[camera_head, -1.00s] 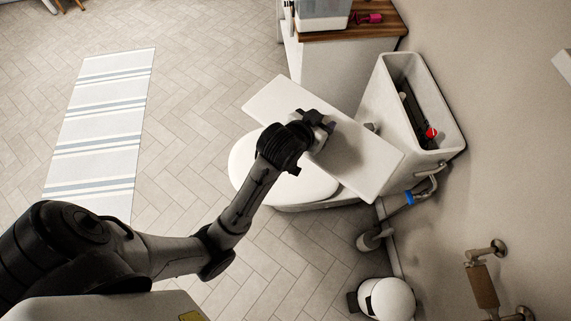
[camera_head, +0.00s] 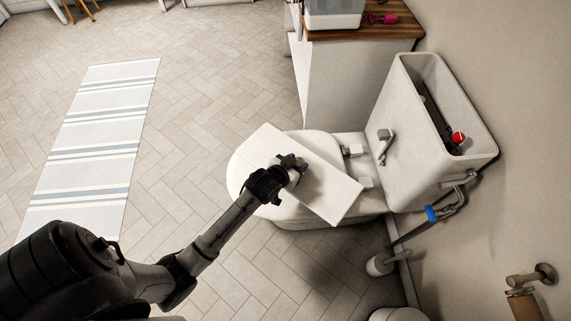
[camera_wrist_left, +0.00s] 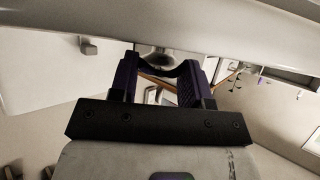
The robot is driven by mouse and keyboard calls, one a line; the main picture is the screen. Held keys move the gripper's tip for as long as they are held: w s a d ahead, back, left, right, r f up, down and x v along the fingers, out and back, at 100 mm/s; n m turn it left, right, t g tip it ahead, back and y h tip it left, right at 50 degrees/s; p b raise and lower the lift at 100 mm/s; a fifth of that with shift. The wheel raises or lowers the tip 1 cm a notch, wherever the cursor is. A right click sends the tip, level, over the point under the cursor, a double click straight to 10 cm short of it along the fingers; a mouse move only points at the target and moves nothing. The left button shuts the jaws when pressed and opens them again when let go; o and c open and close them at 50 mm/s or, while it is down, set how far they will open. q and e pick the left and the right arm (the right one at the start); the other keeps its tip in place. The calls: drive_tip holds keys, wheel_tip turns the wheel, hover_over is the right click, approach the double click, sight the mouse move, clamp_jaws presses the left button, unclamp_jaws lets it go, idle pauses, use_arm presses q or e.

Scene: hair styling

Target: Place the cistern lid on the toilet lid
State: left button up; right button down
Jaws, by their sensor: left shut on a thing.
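The white rectangular cistern lid (camera_head: 333,190) is over the white toilet lid (camera_head: 283,213) in the head view, set at a slant across it. My left gripper (camera_head: 297,167) is shut on the cistern lid near its middle. I cannot tell whether the cistern lid touches the toilet lid or hovers just above it. The cistern lid hides much of the toilet lid. In the left wrist view, the fingers (camera_wrist_left: 160,70) reach toward a pale surface across the top; their grip is partly hidden. My right gripper is out of view.
The open cistern (camera_head: 398,155) stands right of the toilet, its flush parts and a red cap (camera_head: 458,138) showing. A cabinet with a wooden top (camera_head: 350,34) stands behind. A striped rug (camera_head: 95,145) lies on the left. Floor left of the toilet is clear.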

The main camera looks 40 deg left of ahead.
sight(284, 155)
use_arm(q)
drive_tip(key=a+f, duration=0.1)
drive_tip(key=a, duration=0.1)
drive_tip(key=a+f, duration=0.1)
drive_tip(key=a, duration=0.1)
drive_tip(key=w+a+f+b, duration=0.1)
drive_tip(key=a, duration=0.1)
drive_tip(key=shift+w+a+f, duration=0.1)
drive_tip(key=shift+a+f, duration=0.1)
drive_tip(key=shift+f, duration=0.2)
drive_tip(key=shift+f+b, duration=0.35)
drive_tip(key=shift+f, duration=1.6)
drive_tip(key=shift+f, duration=0.15)
drive_tip(key=o, duration=1.2)
drive_tip(key=shift+o, duration=0.2)
